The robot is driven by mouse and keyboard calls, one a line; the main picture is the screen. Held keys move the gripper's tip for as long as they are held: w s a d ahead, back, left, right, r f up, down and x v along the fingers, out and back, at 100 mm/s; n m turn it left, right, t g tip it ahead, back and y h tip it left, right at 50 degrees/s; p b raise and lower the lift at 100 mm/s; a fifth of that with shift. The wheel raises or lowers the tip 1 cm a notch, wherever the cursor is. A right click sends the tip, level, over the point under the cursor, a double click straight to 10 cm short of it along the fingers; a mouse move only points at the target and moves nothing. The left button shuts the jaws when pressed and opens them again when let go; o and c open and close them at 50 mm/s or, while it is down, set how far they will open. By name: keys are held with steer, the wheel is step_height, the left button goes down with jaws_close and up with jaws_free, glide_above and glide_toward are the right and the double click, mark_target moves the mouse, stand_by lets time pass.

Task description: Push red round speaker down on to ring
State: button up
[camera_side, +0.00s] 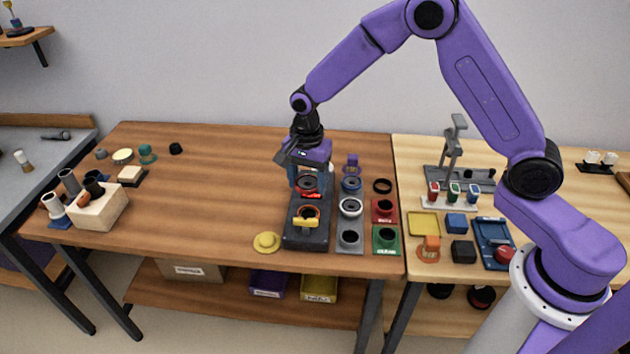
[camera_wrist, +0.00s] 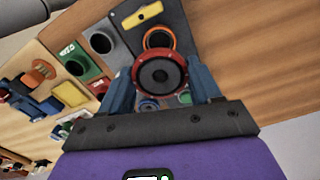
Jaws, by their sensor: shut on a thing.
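The red round speaker (camera_side: 307,183) has a red rim and a dark cone. In the wrist view the speaker (camera_wrist: 161,75) sits between the two blue fingers of my gripper (camera_wrist: 160,90), cone facing the camera. My gripper (camera_side: 307,180) is shut on it, over the far part of a dark test block (camera_side: 305,242). An orange-rimmed ring (camera_side: 308,211) is on that block, nearer the side camera than the speaker. The ring (camera_wrist: 159,37) shows just beyond the speaker in the wrist view. The speaker's underside is hidden, so contact with the block cannot be told.
A yellow bar (camera_side: 306,222) lies on the block beside the ring. A grey plate (camera_side: 350,227) with round sockets and red (camera_side: 385,211) and green (camera_side: 386,240) trays stand close on the right. The table's middle left is clear.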

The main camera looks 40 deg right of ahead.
mark_target(308, 207)
steer(key=shift+f, duration=3.15)
steer(key=shift+f, duration=1.25)
steer(key=o, duration=1.1)
steer(key=shift+c, duration=0.2)
steer(key=shift+r, duration=3.75)
steer(key=shift+s, duration=0.1)
